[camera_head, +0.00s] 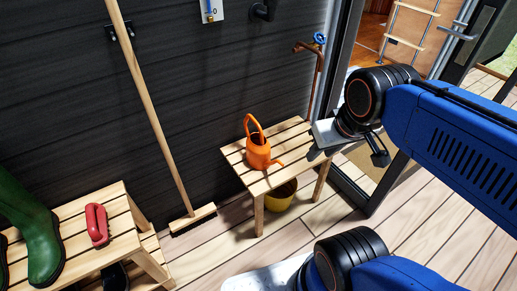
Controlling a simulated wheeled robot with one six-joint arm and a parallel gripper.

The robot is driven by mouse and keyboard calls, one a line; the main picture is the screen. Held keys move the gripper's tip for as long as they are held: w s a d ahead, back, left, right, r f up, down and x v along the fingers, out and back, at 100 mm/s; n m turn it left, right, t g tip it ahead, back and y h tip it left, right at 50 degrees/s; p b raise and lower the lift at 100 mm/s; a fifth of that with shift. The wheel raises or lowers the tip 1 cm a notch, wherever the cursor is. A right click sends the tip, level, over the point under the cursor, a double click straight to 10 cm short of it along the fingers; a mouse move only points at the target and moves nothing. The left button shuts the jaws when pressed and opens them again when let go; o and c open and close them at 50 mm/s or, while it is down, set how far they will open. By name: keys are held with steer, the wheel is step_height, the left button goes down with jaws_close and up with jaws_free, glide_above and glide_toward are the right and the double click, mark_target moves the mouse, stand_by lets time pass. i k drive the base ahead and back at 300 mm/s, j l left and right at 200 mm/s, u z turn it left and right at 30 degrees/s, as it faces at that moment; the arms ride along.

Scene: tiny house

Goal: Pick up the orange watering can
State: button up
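The orange watering can (258,151) stands upright on a slatted wooden bench (236,158), with its handle loop up and its spout toward the right. My arm comes in from the right, and my gripper (324,133) is at its end, to the right of the can and apart from it in the picture. Only a grey plate-like part shows clearly below the dark wrist joint. The fingers cannot be made out, so I cannot tell whether it is open or shut. Nothing is seen held in it.
A yellow pot (280,197) is under the bench. A broom (158,120) leans on the dark wall. A lower rack (75,235) at left bears green boots (32,225) and a red item (97,224). A copper pipe tap (315,65) is behind; a glass door frame (350,190) is at right.

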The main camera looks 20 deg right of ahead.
mark_target(257, 149)
steer(key=i+l+u, duration=0.1)
steer(key=l, duration=0.35)
steer(key=i+l+u, duration=0.15)
steer(key=l, duration=0.3)
steer(key=i+l+u, duration=0.1)
steer(key=l, duration=0.35)
steer(key=i+l+u, duration=0.15)
steer(key=l, duration=0.3)
